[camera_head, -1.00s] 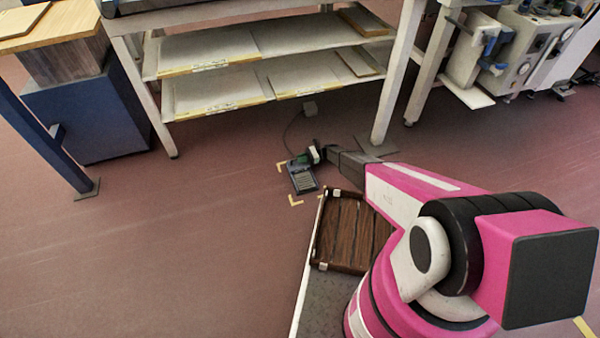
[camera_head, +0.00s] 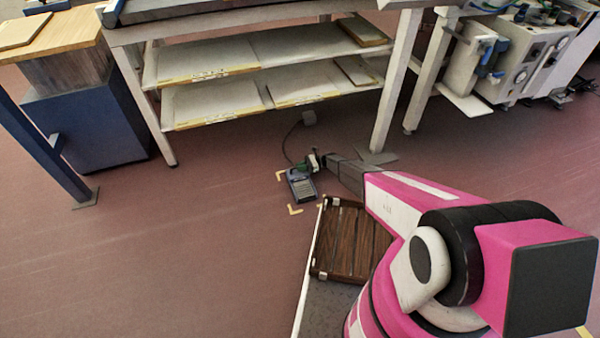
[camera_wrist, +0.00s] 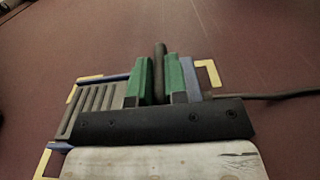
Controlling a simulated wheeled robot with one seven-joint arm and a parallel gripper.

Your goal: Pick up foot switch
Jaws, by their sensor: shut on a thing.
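The foot switch (camera_head: 302,190) is a small blue-framed pedal with a ribbed grey top. In the head view it is at the floor inside yellow corner marks, near the end of my arm. In the wrist view its ribbed pedal (camera_wrist: 98,98) shows left of the fingers, and a dark cable runs off to the right. My gripper (camera_wrist: 160,82) has green fingers shut on a narrow dark upright part of the foot switch between them. It also shows in the head view (camera_head: 305,165). My gripper's body hides the near part of the switch. I cannot tell whether it is off the floor.
Yellow corner marks (camera_wrist: 208,70) frame the spot. A bench with two loaded shelves (camera_head: 210,97) stands behind, its leg (camera_head: 395,85) right of the switch. A brown slatted crate (camera_head: 350,240) is in front. Open floor (camera_head: 150,250) lies to the left.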

